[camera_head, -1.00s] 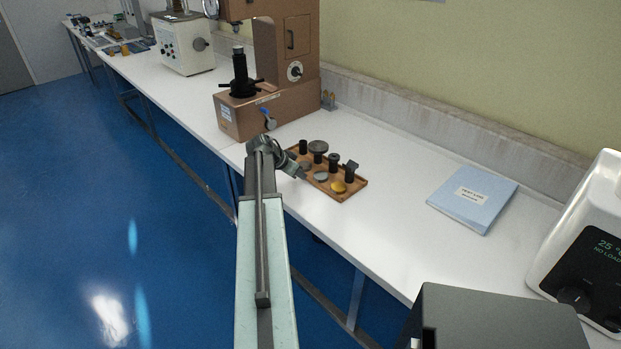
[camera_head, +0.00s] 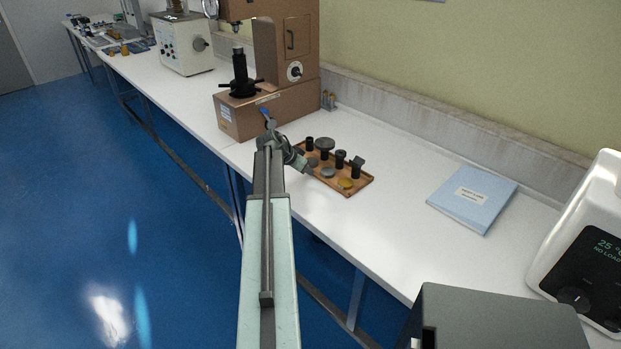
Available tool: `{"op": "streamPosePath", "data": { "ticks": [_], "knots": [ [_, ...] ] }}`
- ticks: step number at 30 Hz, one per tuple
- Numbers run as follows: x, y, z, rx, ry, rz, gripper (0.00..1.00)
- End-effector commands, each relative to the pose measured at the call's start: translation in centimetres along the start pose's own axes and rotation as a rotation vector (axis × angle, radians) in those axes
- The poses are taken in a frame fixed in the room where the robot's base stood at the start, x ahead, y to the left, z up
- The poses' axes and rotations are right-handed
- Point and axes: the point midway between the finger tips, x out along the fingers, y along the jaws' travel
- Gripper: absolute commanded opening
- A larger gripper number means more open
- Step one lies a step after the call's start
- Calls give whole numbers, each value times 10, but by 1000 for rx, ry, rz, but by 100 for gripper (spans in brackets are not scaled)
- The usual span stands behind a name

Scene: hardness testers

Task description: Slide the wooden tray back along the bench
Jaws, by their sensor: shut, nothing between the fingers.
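The wooden tray (camera_head: 360,187) lies on the white bench, right of the brown hardness tester. It holds several dark cylindrical and mushroom-shaped pieces and some flat discs, one of them yellow (camera_head: 345,183). My gripper (camera_head: 309,171) is shut and empty at the tray's front left side, its tip against or very close to the tray edge. The exact contact is hard to tell. My arm hides part of the tray's left end.
The brown tester (camera_head: 262,110) stands left of the tray. A blue folder (camera_head: 473,199) lies to the right, with clear bench (camera_head: 405,180) between. A wall upstand (camera_head: 430,127) runs behind. A white instrument (camera_head: 590,240) stands at far right.

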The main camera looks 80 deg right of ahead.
Motion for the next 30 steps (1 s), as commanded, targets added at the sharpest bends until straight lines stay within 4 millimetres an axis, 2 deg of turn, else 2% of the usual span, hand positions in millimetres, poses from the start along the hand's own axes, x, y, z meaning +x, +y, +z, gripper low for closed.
{"op": "streamPosePath", "data": {
  "ticks": [17,30],
  "knots": [
    [24,0,-28,1,1,1,0],
    [27,0,-30,0,0,1,0]
  ]
}}
